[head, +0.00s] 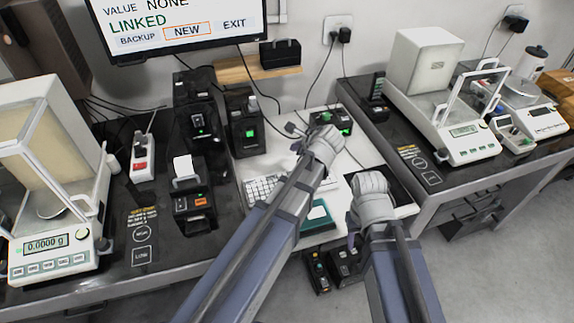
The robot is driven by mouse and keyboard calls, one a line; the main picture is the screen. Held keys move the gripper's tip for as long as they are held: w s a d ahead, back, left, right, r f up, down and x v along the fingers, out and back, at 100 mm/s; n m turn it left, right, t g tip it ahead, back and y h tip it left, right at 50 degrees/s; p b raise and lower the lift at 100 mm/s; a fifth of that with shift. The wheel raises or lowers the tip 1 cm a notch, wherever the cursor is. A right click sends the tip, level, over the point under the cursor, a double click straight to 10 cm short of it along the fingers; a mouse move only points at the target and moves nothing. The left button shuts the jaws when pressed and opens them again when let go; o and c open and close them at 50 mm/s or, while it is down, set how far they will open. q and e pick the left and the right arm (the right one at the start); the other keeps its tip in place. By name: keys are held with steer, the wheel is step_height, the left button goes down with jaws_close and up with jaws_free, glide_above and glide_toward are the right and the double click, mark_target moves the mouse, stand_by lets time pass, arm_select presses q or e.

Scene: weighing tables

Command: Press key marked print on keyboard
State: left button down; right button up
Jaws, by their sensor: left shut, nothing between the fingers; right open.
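The white keyboard (261,188) lies on the light desk between the two dark tables. My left forearm covers its right part, and the key marked print cannot be made out. My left gripper (295,133) is beyond the keyboard, towards the back of the desk; its small fingers are shut with nothing between them. My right gripper (353,228) is open, to the right of the keyboard near the desk's front edge. The monitor (185,25) at the top shows "VALUE NONE", "LINKED" and the buttons BACKUP, NEW and EXIT, with NEW outlined in orange.
A label printer (190,205) with white paper stands left of the keyboard. Black devices (243,125) with green lights stand behind it. A green-and-white object (318,217) lies between my arms. Balances stand on the left (55,262) and right (465,140) tables.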

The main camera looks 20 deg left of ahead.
stand_by(0.4)
arm_select(q)
step_height(320, 180, down, 9)
steer(key=b, duration=0.9)
stand_by(1.7)
steer(key=shift+f+b, duration=0.3)
steer(key=shift+b, duration=0.05)
steer(key=shift+f+b, duration=0.35)
steer(key=shift+f, duration=0.05)
stand_by(0.5)
steer(key=shift+r, duration=0.2)
steer(key=shift+r+p, duration=0.65)
steer(key=shift+p, duration=0.15)
